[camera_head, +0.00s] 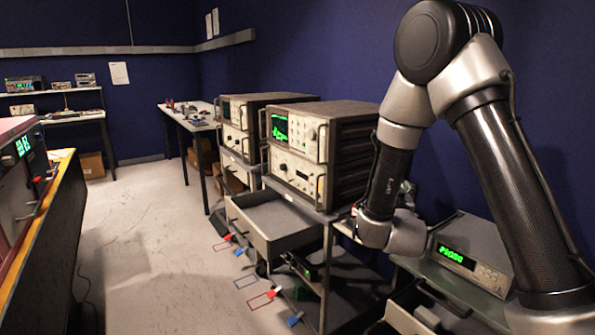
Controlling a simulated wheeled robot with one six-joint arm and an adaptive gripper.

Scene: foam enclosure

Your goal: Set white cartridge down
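I cannot make out a white cartridge in the head view. My arm reaches down on the right side, with its wrist in front of the bench beside the instrument rack. My gripper is hidden behind the wrist, so its fingers and anything in them do not show. A grey drawer (273,239) stands pulled out below the stacked instruments, and the part of its floor that I see looks empty.
Stacked instruments (296,167) with a green screen stand left of my arm. A grey meter (487,262) with a green display sits on the right. Another open drawer (403,318) is at the bottom right. The floor aisle (150,240) is mostly clear.

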